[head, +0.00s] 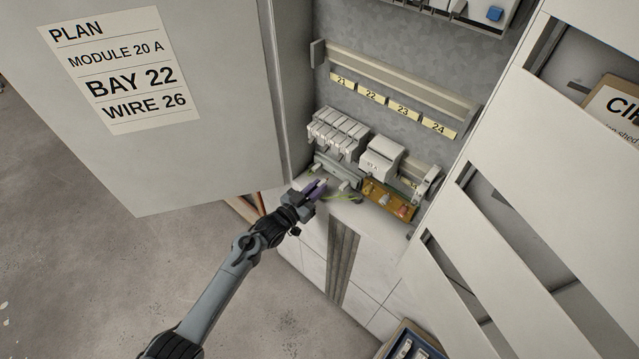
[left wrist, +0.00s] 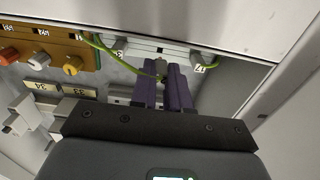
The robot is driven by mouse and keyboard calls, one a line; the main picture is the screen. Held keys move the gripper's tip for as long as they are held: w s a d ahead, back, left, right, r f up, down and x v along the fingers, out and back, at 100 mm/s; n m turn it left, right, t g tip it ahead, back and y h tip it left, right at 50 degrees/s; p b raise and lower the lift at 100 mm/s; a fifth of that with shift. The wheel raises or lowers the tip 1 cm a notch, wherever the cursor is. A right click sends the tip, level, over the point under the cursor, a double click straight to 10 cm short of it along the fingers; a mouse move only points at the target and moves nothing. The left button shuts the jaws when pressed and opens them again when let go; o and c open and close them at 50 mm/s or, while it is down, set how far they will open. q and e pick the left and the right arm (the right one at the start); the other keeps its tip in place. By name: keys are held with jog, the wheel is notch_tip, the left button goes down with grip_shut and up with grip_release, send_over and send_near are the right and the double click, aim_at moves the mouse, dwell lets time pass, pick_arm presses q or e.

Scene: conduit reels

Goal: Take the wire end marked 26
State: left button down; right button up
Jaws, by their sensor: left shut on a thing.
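My left gripper (head: 317,187) reaches into the lower part of the cabinet, in front of a low grey rail. In the left wrist view its purple fingers (left wrist: 164,88) are shut on a small greenish wire end (left wrist: 160,69). No mark 26 can be read on it; the fingers partly hide it. A green-yellow wire (left wrist: 100,47) runs in beside the fingertips, and a second stretch shows at their right. In the head view a bit of green wire (head: 346,197) shows right of the gripper. My right gripper is not in view.
A plan sheet (head: 120,68) on the open door reads module 20 A, bay 22, wire 26. Yellow bay labels 21 to 24 (head: 371,94) lie along a rail. White modules (head: 338,134) and an orange terminal board (head: 388,199) stand close to the gripper. Slanted white panels (head: 520,215) bound the right.

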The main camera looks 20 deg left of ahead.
pick_arm(q)
jog(key=p+v, duration=0.2)
jog(key=v, duration=0.2)
dwell(0.4)
dwell(0.4)
